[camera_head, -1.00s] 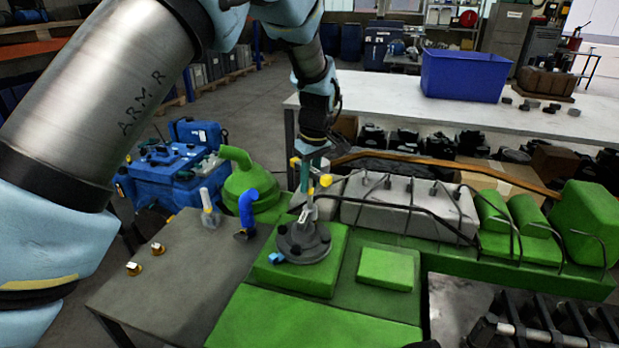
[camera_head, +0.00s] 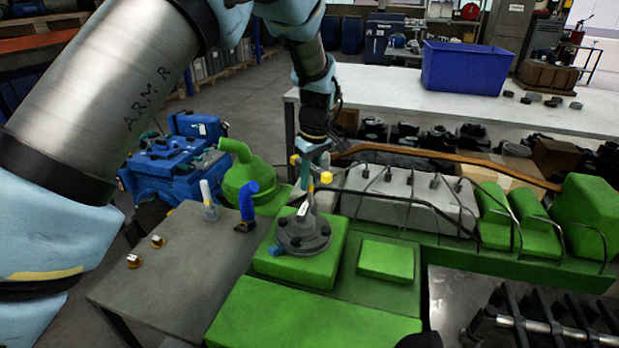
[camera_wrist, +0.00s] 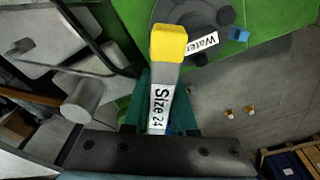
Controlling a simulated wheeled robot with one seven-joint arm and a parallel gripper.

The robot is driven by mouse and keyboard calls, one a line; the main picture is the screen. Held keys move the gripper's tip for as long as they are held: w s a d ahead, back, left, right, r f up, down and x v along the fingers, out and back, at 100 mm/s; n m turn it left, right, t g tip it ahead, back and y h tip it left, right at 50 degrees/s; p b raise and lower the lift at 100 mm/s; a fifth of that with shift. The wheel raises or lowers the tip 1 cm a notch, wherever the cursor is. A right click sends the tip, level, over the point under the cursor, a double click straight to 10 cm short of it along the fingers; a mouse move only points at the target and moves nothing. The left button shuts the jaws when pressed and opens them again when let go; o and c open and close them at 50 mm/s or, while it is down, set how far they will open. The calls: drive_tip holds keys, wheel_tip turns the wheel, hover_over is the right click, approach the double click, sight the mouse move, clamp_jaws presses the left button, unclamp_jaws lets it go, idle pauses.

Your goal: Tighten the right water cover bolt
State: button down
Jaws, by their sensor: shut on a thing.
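My gripper (camera_head: 313,165) is shut on a tool labelled "Size 24" (camera_wrist: 158,105), which has a yellow end (camera_wrist: 169,42). The tool is just above the round grey water cover (camera_head: 303,238). The cover lies on a green block and carries several dark bolts around its rim. In the wrist view the cover (camera_wrist: 185,12) shows partly behind the yellow end, with a white "Water" label (camera_wrist: 202,42) and dark bolt heads, one of them (camera_wrist: 227,15) at the right. I cannot tell whether the tool touches a bolt.
A small blue piece (camera_head: 275,250) sits at the cover's left edge. A blue elbow pipe (camera_head: 248,200) and a white-topped item (camera_head: 208,200) stand to the left on the grey table (camera_head: 190,280). Black pipes and a long grey cover (camera_head: 400,200) lie to the right.

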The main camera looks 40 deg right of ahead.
drive_tip(key=m, duration=0.3)
drive_tip(key=m+h, duration=0.1)
drive_tip(key=m, duration=0.3)
drive_tip(key=shift+b, duration=0.35)
drive_tip(key=shift+s, duration=0.1)
drive_tip(key=c, duration=1.3)
unclamp_jaws()
clamp_jaws()
drive_tip(key=shift+r+p, duration=1.15)
drive_tip(key=shift+r, duration=0.6)
